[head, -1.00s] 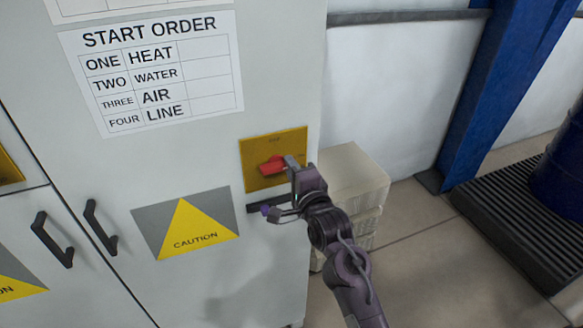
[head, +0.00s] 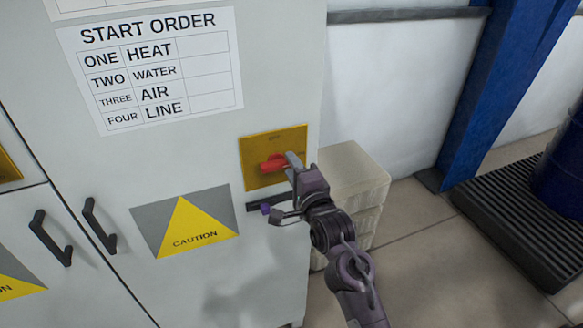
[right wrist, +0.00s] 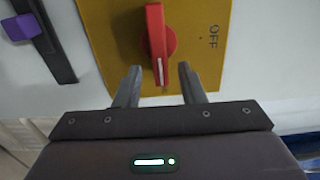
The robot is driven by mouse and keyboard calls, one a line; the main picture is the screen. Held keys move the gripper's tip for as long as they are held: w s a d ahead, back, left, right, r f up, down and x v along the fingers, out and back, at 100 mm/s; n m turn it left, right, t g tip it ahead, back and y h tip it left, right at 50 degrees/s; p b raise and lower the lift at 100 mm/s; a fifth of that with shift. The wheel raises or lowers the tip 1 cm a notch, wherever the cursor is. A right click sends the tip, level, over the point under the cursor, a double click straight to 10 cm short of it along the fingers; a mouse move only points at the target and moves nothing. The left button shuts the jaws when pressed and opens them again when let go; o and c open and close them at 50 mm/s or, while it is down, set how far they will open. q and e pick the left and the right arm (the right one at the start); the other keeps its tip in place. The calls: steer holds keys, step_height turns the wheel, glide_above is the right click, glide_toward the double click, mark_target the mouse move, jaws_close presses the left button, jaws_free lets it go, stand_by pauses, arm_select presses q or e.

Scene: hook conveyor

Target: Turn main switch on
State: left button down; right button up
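The main switch is a red rotary handle (head: 272,162) on a yellow plate (head: 256,179) on the grey cabinet. In the right wrist view the red handle (right wrist: 157,45) points along the picture's vertical, with the word OFF on the plate to its right. My right gripper (head: 287,160) is at the switch. Its two fingers (right wrist: 158,80) are apart, one on each side of the handle's near end, with gaps showing on both sides. It is open and holds nothing. My left gripper is not in view.
A START ORDER sheet (head: 150,70) and a caution sign (head: 185,222) are on the cabinet (head: 100,170). A dark strip with a purple piece (right wrist: 18,27) is beside the plate. Pale stacked boxes (head: 360,180) stand right of the cabinet.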

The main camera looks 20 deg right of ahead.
steer(key=s+b, duration=0.2)
steer(key=s, duration=0.4)
steer(key=shift+s, duration=0.4)
steer(key=shift+d, duration=0.1)
